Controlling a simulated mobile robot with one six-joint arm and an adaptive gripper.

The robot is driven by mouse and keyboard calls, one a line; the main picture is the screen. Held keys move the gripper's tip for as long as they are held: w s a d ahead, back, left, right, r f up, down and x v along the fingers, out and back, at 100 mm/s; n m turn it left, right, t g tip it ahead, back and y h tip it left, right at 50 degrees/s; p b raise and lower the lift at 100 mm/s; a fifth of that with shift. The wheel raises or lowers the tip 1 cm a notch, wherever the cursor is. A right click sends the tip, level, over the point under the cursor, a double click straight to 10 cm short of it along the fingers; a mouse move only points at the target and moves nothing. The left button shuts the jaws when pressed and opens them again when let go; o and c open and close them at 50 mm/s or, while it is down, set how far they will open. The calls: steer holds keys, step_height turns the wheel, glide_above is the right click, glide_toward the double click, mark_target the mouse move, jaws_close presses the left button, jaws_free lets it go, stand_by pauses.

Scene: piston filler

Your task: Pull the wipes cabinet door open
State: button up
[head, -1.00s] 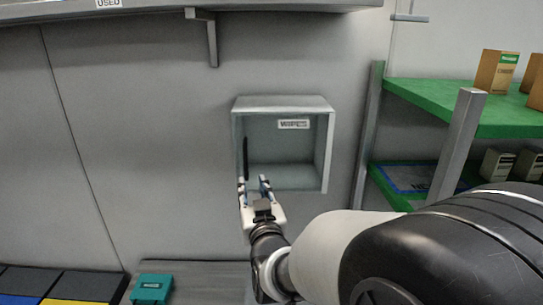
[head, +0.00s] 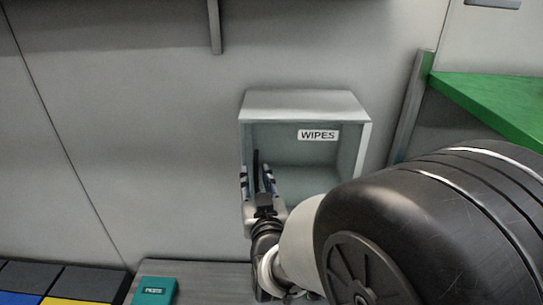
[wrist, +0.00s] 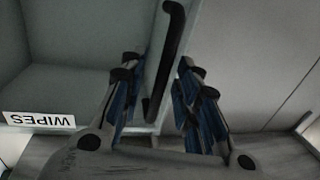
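The wipes cabinet (head: 305,104) is a pale grey box on the wall with a white WIPES label (head: 318,135). Its inside shows, through a clear front or an open one; I cannot tell which. A black upright bar handle (head: 255,160) is at its left side, partly hidden by my gripper (head: 257,174). In the wrist view the handle (wrist: 166,60) runs between the two blue-padded fingers of my gripper (wrist: 158,68). The fingers are apart, with a gap on each side of the handle. The label also shows upside down in the wrist view (wrist: 38,120).
A green shelf (head: 490,100) with a grey post (head: 411,108) stands right of the cabinet. A bracket (head: 214,25) hangs above. A teal box (head: 154,290) sits below on a grey surface. The wall left of the cabinet is clear.

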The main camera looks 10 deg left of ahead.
steer(key=shift+c, duration=0.6)
jaws_close()
stand_by(0.3)
